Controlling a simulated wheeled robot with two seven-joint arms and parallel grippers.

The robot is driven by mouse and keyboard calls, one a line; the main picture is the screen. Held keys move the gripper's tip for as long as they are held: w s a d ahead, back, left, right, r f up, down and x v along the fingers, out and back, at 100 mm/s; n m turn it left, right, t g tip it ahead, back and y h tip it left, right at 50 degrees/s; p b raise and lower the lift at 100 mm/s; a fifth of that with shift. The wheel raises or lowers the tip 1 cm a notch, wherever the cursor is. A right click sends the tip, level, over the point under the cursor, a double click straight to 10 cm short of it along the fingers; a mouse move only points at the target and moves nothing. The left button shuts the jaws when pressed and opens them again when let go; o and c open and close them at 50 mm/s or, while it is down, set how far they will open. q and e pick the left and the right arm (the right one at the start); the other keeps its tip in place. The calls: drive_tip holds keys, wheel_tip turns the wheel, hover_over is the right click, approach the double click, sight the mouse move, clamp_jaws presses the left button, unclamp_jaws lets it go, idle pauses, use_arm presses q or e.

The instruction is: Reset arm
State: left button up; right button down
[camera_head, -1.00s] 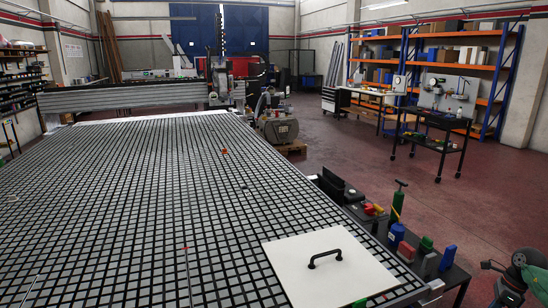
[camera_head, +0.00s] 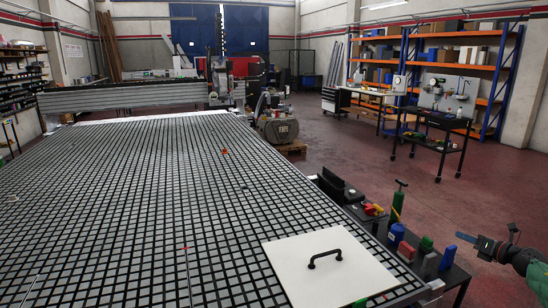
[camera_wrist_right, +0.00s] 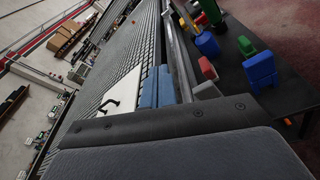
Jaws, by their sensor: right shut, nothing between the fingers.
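My right gripper (camera_head: 466,238) is at the right of the head view, with blue fingertips pointing left. It is shut and empty, in front of the floor and close to the small side table in the picture. In the right wrist view its blue fingertips (camera_wrist_right: 156,88) lie together with nothing between them. My left gripper is not in the head view. A white panel (camera_head: 295,262) with a black handle (camera_head: 325,259) lies flat on the near right corner of the grid table (camera_head: 120,220), apart from my gripper.
A dark side table (camera_head: 455,280) along the grid table's right edge holds a blue container (camera_head: 396,235), a green bottle (camera_head: 398,200) and a blue block (camera_head: 447,258). A black trolley (camera_head: 440,122) stands farther back. The red floor (camera_head: 480,190) between is open.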

drive_tip(key=w+d+r+m+t+h, duration=0.2)
drive_tip(key=d+r+m+t+h, duration=0.4)
drive_tip(key=d+m, duration=0.4)
drive_tip(key=s+d+f+m+g+h, duration=0.2)
drive_tip(key=d+m+g+h, duration=0.2)
drive_tip(key=d+m+h, duration=0.6)
drive_tip(key=s+d+f+m+g+h, duration=0.2)
drive_tip(key=s+d+f+m+g, duration=0.1)
drive_tip(key=s+f+m+g, duration=1.15)
drive_tip(key=s+a+f+n+t+y, duration=0.1)
drive_tip(key=s+a+f+y, duration=0.3)
drive_tip(key=a+f, duration=1.15)
drive_tip(key=s+a+f+n+y, duration=0.1)
drive_tip(key=s+a+f, duration=0.6)
drive_tip(key=a+f, duration=0.8)
drive_tip(key=s+a+f+y, duration=0.2)
drive_tip(key=s+a, duration=0.5)
drive_tip(key=a, duration=0.5)
drive_tip(key=s+a+f+y, duration=0.1)
drive_tip(key=s+a+y, duration=0.1)
drive_tip(key=s+a, duration=0.65)
drive_tip(key=s+a+y, duration=0.1)
drive_tip(key=s+a, duration=0.4)
drive_tip(key=a, duration=0.5)
drive_tip(key=s+a+r+g+y, duration=0.1)
drive_tip(key=s+a, duration=0.4)
drive_tip(key=a, duration=0.5)
drive_tip(key=shift+r+m+y, duration=0.3)
drive_tip(key=shift+m, duration=0.15)
